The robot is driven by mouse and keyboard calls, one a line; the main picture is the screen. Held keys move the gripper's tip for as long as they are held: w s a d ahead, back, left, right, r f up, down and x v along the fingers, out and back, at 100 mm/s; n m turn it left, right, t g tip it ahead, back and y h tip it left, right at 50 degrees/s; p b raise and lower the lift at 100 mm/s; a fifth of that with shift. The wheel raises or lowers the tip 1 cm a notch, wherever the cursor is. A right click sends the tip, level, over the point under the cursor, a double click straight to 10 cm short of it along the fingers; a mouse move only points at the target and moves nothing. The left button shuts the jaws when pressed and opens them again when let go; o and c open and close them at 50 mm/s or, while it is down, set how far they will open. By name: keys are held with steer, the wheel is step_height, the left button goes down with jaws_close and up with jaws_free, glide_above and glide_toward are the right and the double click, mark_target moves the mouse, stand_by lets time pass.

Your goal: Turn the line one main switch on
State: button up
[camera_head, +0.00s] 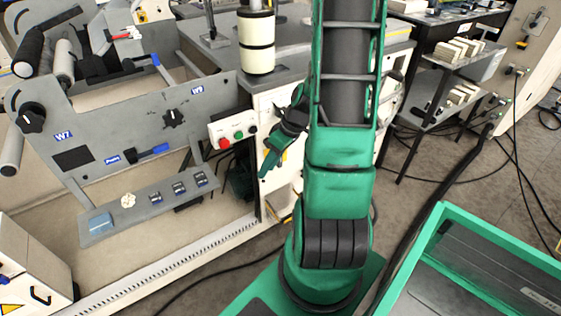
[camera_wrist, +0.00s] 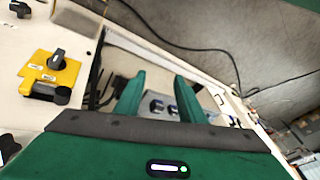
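A yellow switch plate with a dark rotary knob, likely the main switch (camera_wrist: 57,59), is at the left of the wrist view on a pale cabinet panel. The knob's handle looks slanted, and its setting cannot be read. A dark rounded piece sits at the plate's lower right corner. In the head view, only a bit of yellow (camera_head: 284,156) shows beside my gripper (camera_head: 265,170), which hides most of that area. In the wrist view my gripper (camera_wrist: 160,82) has its two green fingers apart with nothing between them. The switch lies left of the fingers, not touching them.
The grey unwind frame (camera_head: 120,110) fills the left side. Cables cross the floor on the right, near a shelf table (camera_head: 430,100). A green-rimmed bin (camera_head: 480,225) stands at lower right.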

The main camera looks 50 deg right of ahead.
steer(key=w+d+f+t, duration=0.5)
steer(key=f+t, duration=0.1)
steer(key=f, duration=0.3)
steer(key=s+d+f+m+t+h, duration=0.1)
steer(key=d+f+m+t+h, duration=0.15)
steer(key=d, duration=0.35)
steer(key=s+d+f+m+t+h, duration=0.1)
steer(key=d+f+m+t+h, duration=0.2)
steer(key=d, duration=0.4)
steer(key=w+d+f, duration=0.1)
steer(key=w+f, duration=0.1)
steer(key=w, duration=0.2)
steer(key=w+d+f+g+h, duration=0.1)
steer(key=w+f, duration=0.1)
steer(key=w, duration=0.3)
steer(key=shift+w+f, duration=0.15)
steer(key=shift+f, duration=0.1)
steer(key=shift+g, duration=0.25)
steer(key=shift+n, duration=0.25)
jaws_close()
